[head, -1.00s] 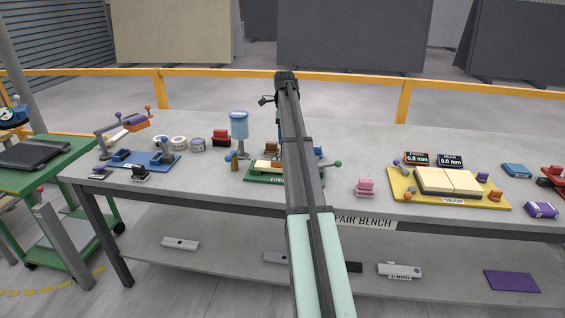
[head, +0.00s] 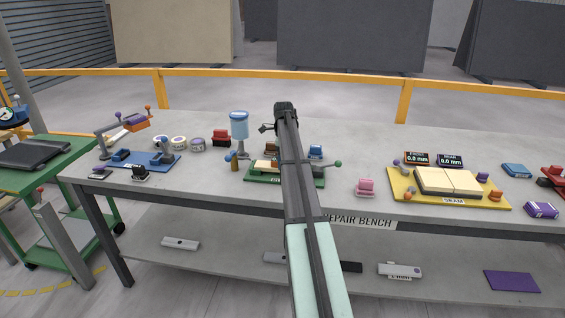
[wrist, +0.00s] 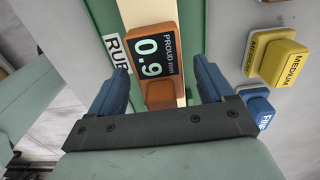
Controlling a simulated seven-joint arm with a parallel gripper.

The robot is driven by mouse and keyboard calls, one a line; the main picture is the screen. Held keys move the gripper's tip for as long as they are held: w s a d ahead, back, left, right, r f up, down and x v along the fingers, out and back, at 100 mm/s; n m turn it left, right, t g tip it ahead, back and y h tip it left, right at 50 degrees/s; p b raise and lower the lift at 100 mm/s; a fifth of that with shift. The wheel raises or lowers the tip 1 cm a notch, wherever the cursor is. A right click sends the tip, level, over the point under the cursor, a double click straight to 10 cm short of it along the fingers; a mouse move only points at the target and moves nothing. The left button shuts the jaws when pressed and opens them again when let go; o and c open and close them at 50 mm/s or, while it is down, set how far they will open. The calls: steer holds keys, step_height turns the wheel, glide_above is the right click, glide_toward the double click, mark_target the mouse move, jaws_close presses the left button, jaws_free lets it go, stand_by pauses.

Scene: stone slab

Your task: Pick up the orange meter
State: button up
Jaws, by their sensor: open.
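The orange meter (wrist: 155,60) shows in the wrist view, with a dark display reading "PROUD mm 0.9" and an orange knob-like part at its near end. It lies over a cream strip (wrist: 181,50) on a green base. My gripper (wrist: 159,66) is open, with one blue finger on either side of the meter's near end in the picture. I see no contact, and the height gap is hard to judge. In the head view my arm covers part of the green board (head: 262,178), and I cannot make out the meter there.
In the wrist view, a yellow "MEDIUM" block (wrist: 283,60) and a blue "FINE" block (wrist: 258,108) stand right of the gripper.

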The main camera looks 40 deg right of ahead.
steer(key=c, duration=1.3)
